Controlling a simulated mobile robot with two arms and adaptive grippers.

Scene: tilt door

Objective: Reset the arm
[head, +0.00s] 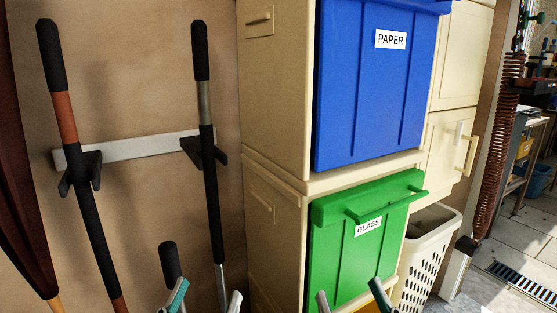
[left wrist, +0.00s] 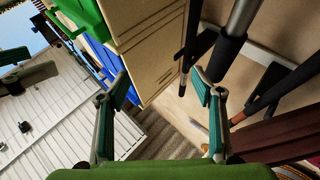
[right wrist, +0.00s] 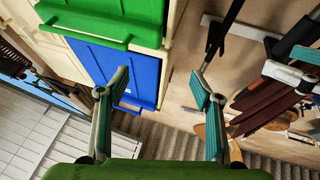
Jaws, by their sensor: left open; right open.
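My left gripper (head: 205,300) shows at the bottom edge of the head view, its fingers apart with nothing between them. It also shows open in the left wrist view (left wrist: 161,92). My right gripper (head: 352,302) is at the bottom of the head view, in front of the lower part of the green GLASS bin (head: 365,240). It is open and empty in the right wrist view (right wrist: 158,90). The blue PAPER bin (head: 370,95) is above the green one, in a cream cabinet (head: 275,100). Neither gripper visibly touches a bin. Both arms are mostly out of frame.
Long-handled tools (head: 208,165) hang from a pale wall rail (head: 140,148) at the left. A white perforated basket (head: 425,265) stands right of the green bin. A rusty coil spring (head: 497,140) stands further right. Tiled floor (head: 530,240) lies open beyond it.

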